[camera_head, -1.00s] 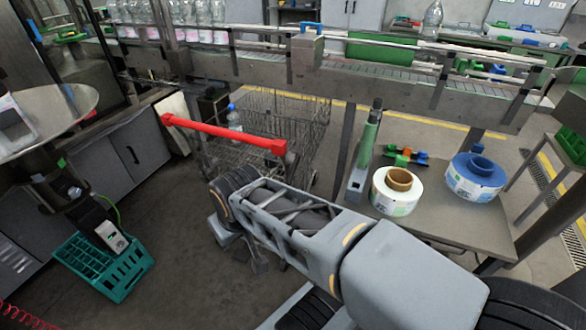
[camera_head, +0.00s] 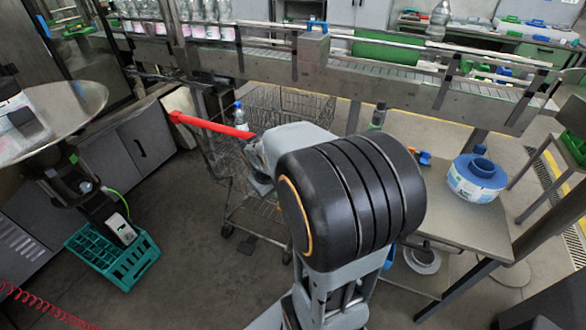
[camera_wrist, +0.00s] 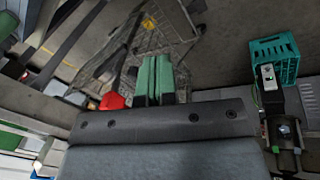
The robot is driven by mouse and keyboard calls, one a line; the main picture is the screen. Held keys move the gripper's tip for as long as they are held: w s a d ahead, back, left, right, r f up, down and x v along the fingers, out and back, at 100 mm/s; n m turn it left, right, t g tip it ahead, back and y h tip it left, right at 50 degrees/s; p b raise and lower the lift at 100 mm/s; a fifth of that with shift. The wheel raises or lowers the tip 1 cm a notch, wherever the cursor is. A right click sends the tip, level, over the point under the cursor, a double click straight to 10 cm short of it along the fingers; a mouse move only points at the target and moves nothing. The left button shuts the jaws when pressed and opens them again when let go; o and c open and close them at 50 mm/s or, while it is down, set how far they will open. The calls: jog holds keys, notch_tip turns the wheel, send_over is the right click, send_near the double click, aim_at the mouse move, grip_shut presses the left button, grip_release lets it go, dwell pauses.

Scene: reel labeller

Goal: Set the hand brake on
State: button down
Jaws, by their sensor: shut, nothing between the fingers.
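I cannot pick out a hand brake with certainty. The cart (camera_head: 247,150) is a wire trolley with a red push bar (camera_head: 205,124). A red end of the bar shows in the wrist view (camera_wrist: 112,100), just left of my gripper (camera_wrist: 154,80). My gripper's green fingers are shut together and empty, over the cart's wire frame as seen in the wrist view; contact cannot be told. In the head view my arm hides the gripper and the bar's right end. The labeller's round plate (camera_head: 70,115) stands at the left, with a dark post and grey box (camera_head: 120,228) below it.
A teal crate (camera_head: 85,245) lies on the floor below the labeller. A steel table at right bears a blue reel (camera_head: 477,178). A bottle conveyor (camera_head: 270,55) runs across the back. Open floor lies between crate and cart. A red coiled cable (camera_head: 45,305) hangs lower left.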

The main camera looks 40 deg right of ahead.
jog(key=w+d+r+n+t+h, duration=0.1)
jog(key=w+d+n+h, duration=0.2)
jog(key=w+d+n, duration=0.2)
jog(key=w+d, duration=0.2)
jog(key=d, duration=0.1)
jog(key=shift+d+r+t, duration=0.25)
jog(key=shift+r+t, duration=0.05)
jog(key=shift+t, duration=0.1)
jog(key=x, duration=1.4)
jog(key=shift+f, duration=0.1)
